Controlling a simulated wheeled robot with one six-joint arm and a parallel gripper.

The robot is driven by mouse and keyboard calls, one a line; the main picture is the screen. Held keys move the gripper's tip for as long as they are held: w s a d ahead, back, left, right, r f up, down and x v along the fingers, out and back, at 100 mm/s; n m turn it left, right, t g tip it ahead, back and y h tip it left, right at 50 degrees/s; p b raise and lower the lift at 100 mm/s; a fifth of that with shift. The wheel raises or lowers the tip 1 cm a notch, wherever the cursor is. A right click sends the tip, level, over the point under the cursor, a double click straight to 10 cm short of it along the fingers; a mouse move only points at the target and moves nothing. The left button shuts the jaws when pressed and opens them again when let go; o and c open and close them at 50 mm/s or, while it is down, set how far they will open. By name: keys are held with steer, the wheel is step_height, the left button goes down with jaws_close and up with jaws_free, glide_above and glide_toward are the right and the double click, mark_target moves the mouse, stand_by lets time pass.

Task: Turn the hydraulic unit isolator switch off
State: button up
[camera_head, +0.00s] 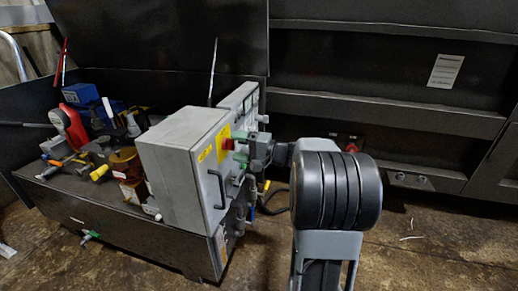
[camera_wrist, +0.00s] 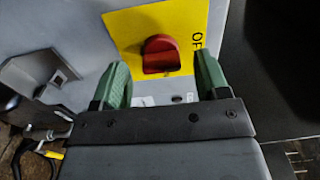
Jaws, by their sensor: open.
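The isolator switch is a red rotary knob (camera_wrist: 161,55) on a yellow plate (camera_wrist: 121,22) on the front of a grey cabinet. Part of the lettering "OF" shows at the plate's right side. In the head view the red knob (camera_head: 227,144) sits on the right face of the grey cabinet (camera_head: 180,160). My gripper (camera_wrist: 160,80) is open, with green fingertips on the left and right of the knob. The knob lies between and a little beyond the tips, and I cannot tell whether they touch it. In the head view, my gripper (camera_head: 241,152) is close to the cabinet face.
A black handle (camera_head: 217,188) projects from the cabinet front, below the knob. Valves, motors and a red part (camera_head: 70,125) crowd the bench to the left. A dark metal wall (camera_head: 400,100) stands behind. The floor (camera_head: 430,245) on the right is mostly clear.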

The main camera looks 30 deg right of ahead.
steer(key=p+v, duration=0.2)
steer(key=v, duration=1)
steer(key=shift+s+d+p, duration=0.25)
steer(key=shift+s+p, duration=0.05)
steer(key=shift+p, duration=0.1)
steer(key=s+a+r+n+g+h+p, duration=0.25)
steer(key=a+r+g+p, duration=0.3)
steer(key=a+p, duration=0.35)
steer(key=s+a+r+n+g+h+p, duration=0.1)
steer(key=s+a+r+n+g+p, duration=0.15)
steer(key=a+r+g+p, duration=0.4)
steer(key=s+a+r+n+t+h+p, duration=0.1)
steer(key=s+a+r+n+h+p, duration=0.1)
steer(key=r+p, duration=0.5)
steer(key=s+a+r+n+t+h+p, duration=0.1)
steer(key=s+r+h+p, duration=0.3)
steer(key=p, duration=0.7)
step_height(320, 180, up, 3)
steer(key=a+n+h, duration=0.1)
steer(key=h, duration=0.1)
steer(key=shift+s+a+n+h+p, duration=0.2)
steer(key=shift+n+h+p, duration=0.1)
steer(key=shift+h+p, duration=0.1)
